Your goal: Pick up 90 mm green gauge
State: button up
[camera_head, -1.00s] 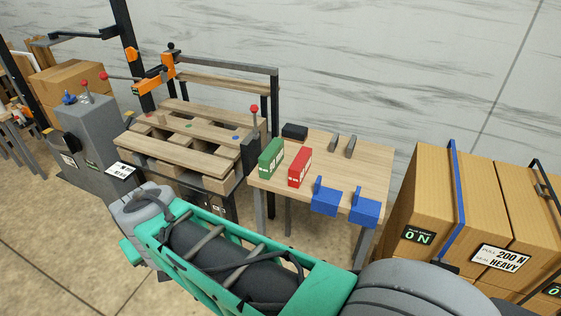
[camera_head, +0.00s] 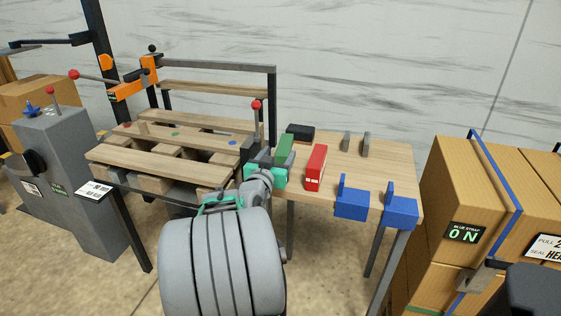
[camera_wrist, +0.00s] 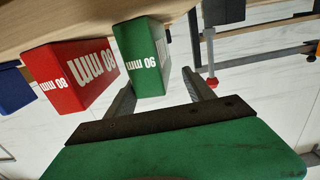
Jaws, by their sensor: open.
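The green gauge (camera_head: 286,146) stands on the wooden table, left of a red gauge (camera_head: 316,166). In the wrist view, which looks upside down, the green gauge (camera_wrist: 139,58) shows the white marking "90 MM". The red gauge (camera_wrist: 68,72) beside it reads "80 MM". My gripper (camera_wrist: 158,80) is open and empty, its two fingers pointing at the near end of the green gauge. One finger is close to the gauge's red-side edge; the other stands clear with a gap. I cannot tell whether either touches. In the head view my gripper hides the gauge's near end.
The wooden table (camera_head: 385,165) also holds blue blocks (camera_head: 351,203) at its front edge, a black block (camera_head: 300,132) and two grey pieces behind. A slatted pallet rig (camera_head: 165,155) with a red-knobbed lever (camera_head: 256,104) stands close left. Stacked boxes (camera_head: 465,190) stand right.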

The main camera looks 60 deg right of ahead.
aim_at(281, 147)
jog(key=d, duration=0.3)
jog(key=shift+w+d+f, duration=0.15)
jog(key=shift+w+d, duration=0.15)
jog(key=shift+w, duration=0.05)
grip_shut()
dwell(0.4)
